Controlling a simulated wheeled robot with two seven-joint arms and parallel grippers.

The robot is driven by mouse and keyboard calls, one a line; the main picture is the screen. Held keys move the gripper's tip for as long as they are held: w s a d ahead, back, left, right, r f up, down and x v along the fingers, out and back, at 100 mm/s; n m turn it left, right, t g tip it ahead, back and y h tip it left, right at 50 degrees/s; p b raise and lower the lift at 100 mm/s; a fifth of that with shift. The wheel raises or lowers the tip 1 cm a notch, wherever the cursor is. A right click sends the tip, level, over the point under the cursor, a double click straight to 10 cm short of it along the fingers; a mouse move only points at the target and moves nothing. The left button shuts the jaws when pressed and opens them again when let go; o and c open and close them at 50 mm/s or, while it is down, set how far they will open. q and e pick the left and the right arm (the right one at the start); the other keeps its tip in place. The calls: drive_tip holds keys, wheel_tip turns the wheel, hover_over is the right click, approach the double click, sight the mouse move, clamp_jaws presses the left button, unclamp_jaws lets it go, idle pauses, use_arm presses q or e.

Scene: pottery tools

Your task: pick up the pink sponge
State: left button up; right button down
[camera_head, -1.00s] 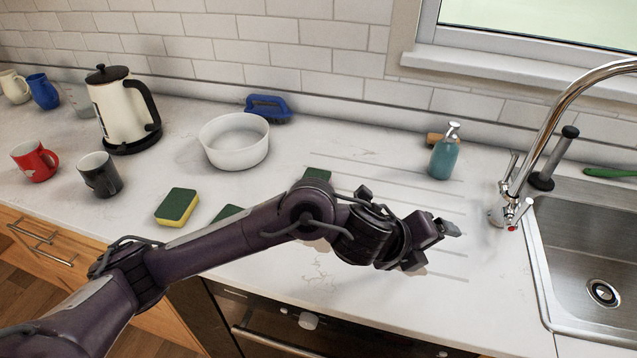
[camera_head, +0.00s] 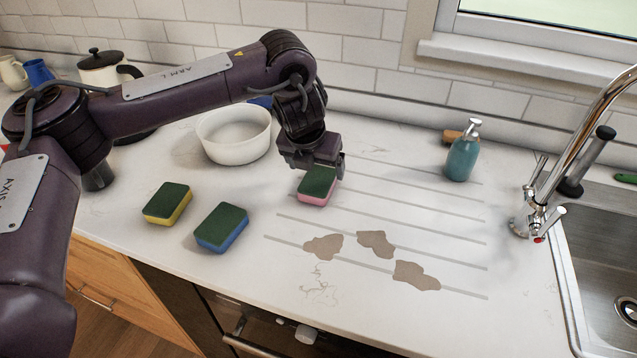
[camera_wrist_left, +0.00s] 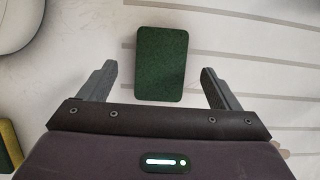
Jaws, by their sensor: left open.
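The pink sponge (camera_head: 317,187) lies flat on the counter, with a dark green top and a pink lower layer. In the left wrist view its green top (camera_wrist_left: 162,62) shows between and slightly beyond the fingers. My left gripper (camera_head: 322,172) points down just above and behind the sponge. In the left wrist view my left gripper (camera_wrist_left: 160,82) is open, one finger on each side of the sponge, with a gap on both sides. The gripper hides a little of the sponge's far edge in the head view. My right gripper is out of view.
A yellow sponge (camera_head: 168,203) and a blue sponge (camera_head: 222,228) lie to the left. A white bowl (camera_head: 235,137) stands behind them. Brown stains (camera_head: 375,243) mark the counter in front. A soap bottle (camera_head: 462,152), the tap (camera_head: 540,200) and the sink (camera_head: 610,270) are at right.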

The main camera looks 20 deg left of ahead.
sight(318, 179)
use_arm(q)
drive_tip(key=shift+s+p+x, duration=0.15)
drive_tip(key=shift+p+x, duration=0.1)
drive_tip(key=shift+x, duration=0.95)
drive_tip(key=shift+s+p+x, duration=0.15)
drive_tip(key=shift+p+x, duration=0.1)
drive_tip(key=shift+x, duration=0.95)
drive_tip(key=shift+f, duration=0.25)
drive_tip(key=shift+c, duration=0.3)
drive_tip(key=c, duration=0.7)
